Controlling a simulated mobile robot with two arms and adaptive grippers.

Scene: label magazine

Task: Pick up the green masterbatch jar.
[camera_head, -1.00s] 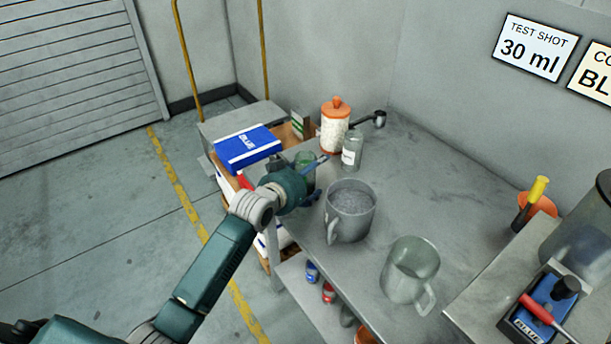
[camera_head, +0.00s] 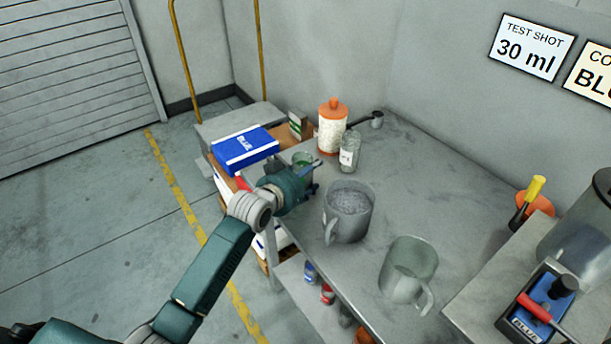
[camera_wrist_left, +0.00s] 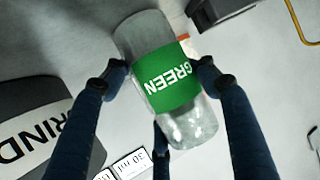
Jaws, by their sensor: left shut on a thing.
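The green masterbatch jar (camera_wrist_left: 172,88) is a clear jar with a green band reading GREEN. My left gripper (camera_wrist_left: 162,72) is shut on it, with fingers on opposite sides of the label in the left wrist view. In the head view the jar (camera_head: 303,159) shows just behind my left gripper (camera_head: 308,174), near the left end of the grey bench. The gripper hides most of it there. I cannot tell whether its base touches the bench. My right gripper is not in view.
A clear labelled bottle (camera_head: 349,152) and an orange-lidded container (camera_head: 332,130) stand close by on the bench (camera_head: 440,180). A metal jug of granules (camera_head: 348,212) and a translucent jug (camera_head: 409,272) stand nearer. A blue box (camera_head: 244,148) lies to the left.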

